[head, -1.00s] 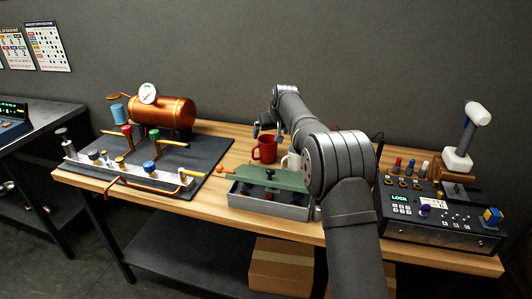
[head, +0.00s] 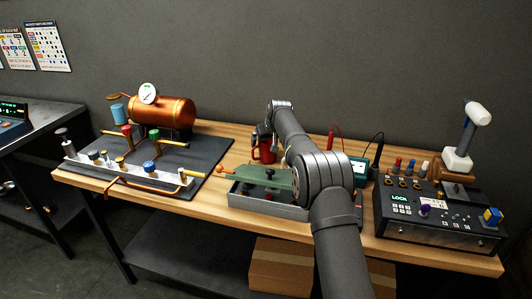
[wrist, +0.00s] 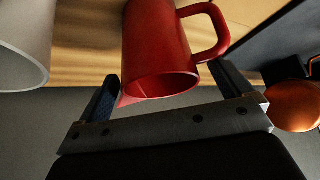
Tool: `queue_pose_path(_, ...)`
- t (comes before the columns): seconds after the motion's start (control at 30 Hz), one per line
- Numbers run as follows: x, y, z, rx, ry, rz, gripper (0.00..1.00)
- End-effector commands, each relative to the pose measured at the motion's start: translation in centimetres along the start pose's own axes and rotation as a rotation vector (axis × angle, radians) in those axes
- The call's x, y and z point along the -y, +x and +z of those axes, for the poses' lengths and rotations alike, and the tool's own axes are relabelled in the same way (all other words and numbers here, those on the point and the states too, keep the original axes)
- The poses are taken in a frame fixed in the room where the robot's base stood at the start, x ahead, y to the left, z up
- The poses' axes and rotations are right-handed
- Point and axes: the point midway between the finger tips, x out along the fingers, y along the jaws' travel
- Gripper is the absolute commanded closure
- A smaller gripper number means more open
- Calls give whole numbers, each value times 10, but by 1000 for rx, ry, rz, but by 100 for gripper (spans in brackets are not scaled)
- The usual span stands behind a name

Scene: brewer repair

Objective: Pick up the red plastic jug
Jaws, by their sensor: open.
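The red plastic jug (head: 264,154) stands on the wooden bench behind the metal tray, partly hidden by my arm in the head view. In the wrist view the red jug (wrist: 160,55) appears upside down, with its open mouth and pouring lip towards me and its handle on the right. My gripper (wrist: 167,76) is open, with one dark finger on each side of the jug, the right one close to the handle. Contact with the jug cannot be made out. In the head view my gripper (head: 262,138) is at the jug's upper part.
A pale vessel (wrist: 22,45) is beside the jug. A grey tray (head: 265,208) with a green lid is in front. A copper boiler (head: 165,112) and valve manifold stand left on a dark mat. A meter (head: 359,168) and control box (head: 440,215) are right.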

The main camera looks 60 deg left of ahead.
Motion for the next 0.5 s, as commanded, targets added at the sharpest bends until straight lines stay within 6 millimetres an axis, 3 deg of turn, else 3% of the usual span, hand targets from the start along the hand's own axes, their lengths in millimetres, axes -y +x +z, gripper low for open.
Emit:
queue_pose_path(0.07,0,0,0,0,0,0,6)
queue_pose_path(0.37,0,0,0,1,0,0,65)
queue_pose_path(0.5,0,0,0,1,0,0,67)
